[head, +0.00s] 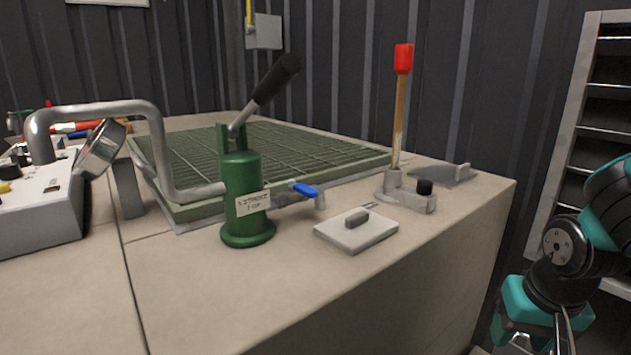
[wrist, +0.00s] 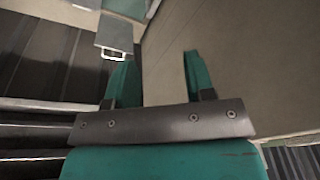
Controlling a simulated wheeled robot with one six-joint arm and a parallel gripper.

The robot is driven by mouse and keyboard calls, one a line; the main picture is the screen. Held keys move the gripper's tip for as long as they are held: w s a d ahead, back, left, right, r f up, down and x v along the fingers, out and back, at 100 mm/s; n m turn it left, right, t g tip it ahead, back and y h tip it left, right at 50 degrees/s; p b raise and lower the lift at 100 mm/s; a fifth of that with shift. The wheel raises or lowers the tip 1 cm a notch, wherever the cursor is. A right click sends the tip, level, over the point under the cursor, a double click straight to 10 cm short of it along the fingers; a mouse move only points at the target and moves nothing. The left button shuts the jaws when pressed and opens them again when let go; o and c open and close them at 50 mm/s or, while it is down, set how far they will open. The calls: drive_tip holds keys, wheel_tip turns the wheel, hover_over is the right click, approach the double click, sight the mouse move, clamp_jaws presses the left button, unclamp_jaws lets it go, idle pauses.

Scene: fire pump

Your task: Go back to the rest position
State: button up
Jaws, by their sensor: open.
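My gripper (wrist: 160,75) is open in the wrist view, its two teal fingers apart with nothing between them. In the head view my arm shows at the lower right, beside the bench; the fingertips are not clearly visible there. The green hand pump (head: 245,195) stands upright on the bench (head: 400,270), its black-tipped lever tilted up to the right. A grey pipe (head: 160,120) joins it. A blue-handled valve (head: 305,190) sits at its right side. My gripper is clear of the pump and touches nothing that I can see.
A red-topped upright lever (head: 402,60) stands near the bench's right end. A flat grey plate with a handle (head: 355,230) lies in front of it. A green grating (head: 260,145) covers the bench behind. A shelf rack (head: 600,120) stands at the right, close to my arm.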

drive_tip(key=s+a+r+n+g+y, duration=0.1)
drive_tip(key=s+a+r+n+y, duration=0.1)
drive_tip(key=s+a+r+n, duration=0.4)
drive_tip(key=s+a+r+n+g+y, duration=0.1)
drive_tip(key=s+a+r+n+y, duration=0.1)
drive_tip(key=s+a+r+n, duration=0.35)
wheel_tip(320, 180, up, 25)
drive_tip(key=a+m+p, duration=0.1)
drive_tip(key=a+p, duration=0.2)
drive_tip(key=p, duration=2.3)
drive_tip(key=shift+s+f+m, duration=0.2)
drive_tip(key=shift+s+m, duration=0.15)
drive_tip(key=shift+s, duration=0.05)
